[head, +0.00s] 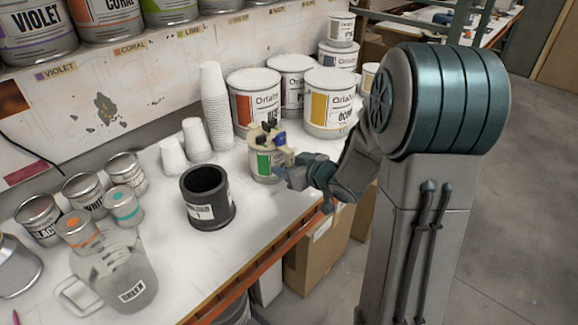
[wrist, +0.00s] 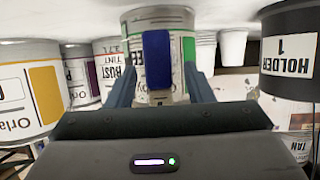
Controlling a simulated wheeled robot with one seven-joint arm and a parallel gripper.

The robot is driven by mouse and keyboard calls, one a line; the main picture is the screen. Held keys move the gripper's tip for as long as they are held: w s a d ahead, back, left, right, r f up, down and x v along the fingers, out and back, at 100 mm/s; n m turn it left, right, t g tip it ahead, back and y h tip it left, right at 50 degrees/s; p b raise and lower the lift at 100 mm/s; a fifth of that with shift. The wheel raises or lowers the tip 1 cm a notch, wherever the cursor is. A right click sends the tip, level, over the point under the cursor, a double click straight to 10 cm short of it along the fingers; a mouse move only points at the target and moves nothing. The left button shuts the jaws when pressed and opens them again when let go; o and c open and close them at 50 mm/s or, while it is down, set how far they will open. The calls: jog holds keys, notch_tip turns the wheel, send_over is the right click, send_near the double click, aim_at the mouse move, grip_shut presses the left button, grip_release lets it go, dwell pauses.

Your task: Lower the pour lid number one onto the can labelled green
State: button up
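The green can (head: 263,166), with a green patch on its label, stands near the bench's front edge. It also shows upside down in the wrist view (wrist: 188,52). The beige pour lid (head: 262,137), with a blue lever (head: 280,139), is on top of the can and looks roughly level. Whether it is fully seated is hard to tell. My gripper (head: 284,173) is just in front of the can, to its right. In the wrist view its fingers (wrist: 161,72) stand apart, with gaps on both sides of the blue lever (wrist: 158,60).
The black holder 1 (head: 207,198) stands left of the can and looks empty. Large tint cans (head: 329,105) and stacked white cups (head: 214,105) stand behind. A jug (head: 118,275) and several small cans (head: 85,190) are at left. Bench surface (head: 240,215) is clear beside the holder.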

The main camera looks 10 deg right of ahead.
jog(key=shift+s, duration=0.1)
jog(key=v, duration=1.3)
jog(key=shift+s+r, duration=0.25)
jog(key=shift+d, duration=0.15)
jog(key=d+r+m+g+h, duration=0.1)
jog(key=d+r+m+h, duration=0.1)
jog(key=d+m+h, duration=0.55)
jog(key=s+a+f+n+g, duration=0.1)
jog(key=s+a+g, duration=0.6)
jog(key=s+a, duration=0.5)
jog(key=s, duration=0.3)
jog(key=shift+s+f+g+y, duration=0.15)
jog(key=shift+f+g+y, duration=0.15)
jog(key=shift+g+y, duration=0.1)
